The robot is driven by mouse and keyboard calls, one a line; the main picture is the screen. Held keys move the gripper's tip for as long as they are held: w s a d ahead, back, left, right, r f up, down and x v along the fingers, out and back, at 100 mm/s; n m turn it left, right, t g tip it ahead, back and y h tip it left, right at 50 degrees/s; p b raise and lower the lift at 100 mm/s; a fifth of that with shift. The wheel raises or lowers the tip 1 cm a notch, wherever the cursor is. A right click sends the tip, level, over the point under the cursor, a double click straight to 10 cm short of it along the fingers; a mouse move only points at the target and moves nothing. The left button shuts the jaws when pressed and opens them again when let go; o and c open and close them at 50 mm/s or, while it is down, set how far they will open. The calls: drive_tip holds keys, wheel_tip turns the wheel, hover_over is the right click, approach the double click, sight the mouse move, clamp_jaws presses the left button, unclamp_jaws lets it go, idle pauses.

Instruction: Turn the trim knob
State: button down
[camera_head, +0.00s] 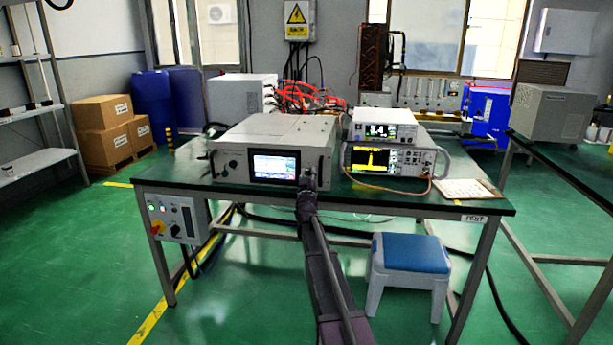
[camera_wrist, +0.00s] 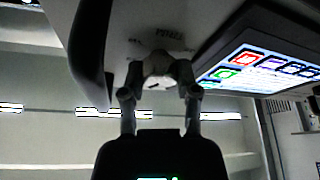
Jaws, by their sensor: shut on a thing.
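The generator (camera_head: 265,134) is a grey box on the green-topped table, with a lit screen (camera_head: 275,167) on its front. My gripper (camera_head: 309,174) is at the right part of that front, beside the screen. In the wrist view my gripper (camera_wrist: 158,68) is shut on a small pale knob (camera_wrist: 158,82) at the panel, with a finger on each side. The label by it is too blurred to read. The arm and gripper hide this knob in the head view. The generator's screen also shows in the wrist view (camera_wrist: 262,70).
Stacked instruments (camera_head: 385,127) and a clipboard (camera_head: 467,189) stand to the right on the table (camera_head: 425,203). A blue-topped stool (camera_head: 411,253) is close to the right of my arm. A control box (camera_head: 172,219) hangs at the table's left front. Cables lie on the floor beneath.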

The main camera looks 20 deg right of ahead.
drive_tip(key=m+g+h, duration=0.1)
drive_tip(key=m, duration=0.2)
drive_tip(key=m+h, duration=0.2)
drive_tip(key=m, duration=0.1)
drive_tip(key=shift+w+m+g, duration=0.15)
drive_tip(key=shift+m+g, duration=0.25)
drive_tip(key=shift+m+g+h, duration=0.5)
drive_tip(key=shift+m+h, duration=0.1)
drive_tip(key=shift+m, duration=0.8)
drive_tip(key=shift+m+g+h, duration=0.5)
drive_tip(key=shift+m+h, duration=0.1)
drive_tip(key=shift+m, duration=0.8)
drive_tip(key=c, duration=0.6)
unclamp_jaws()
drive_tip(key=shift+f, duration=0.1)
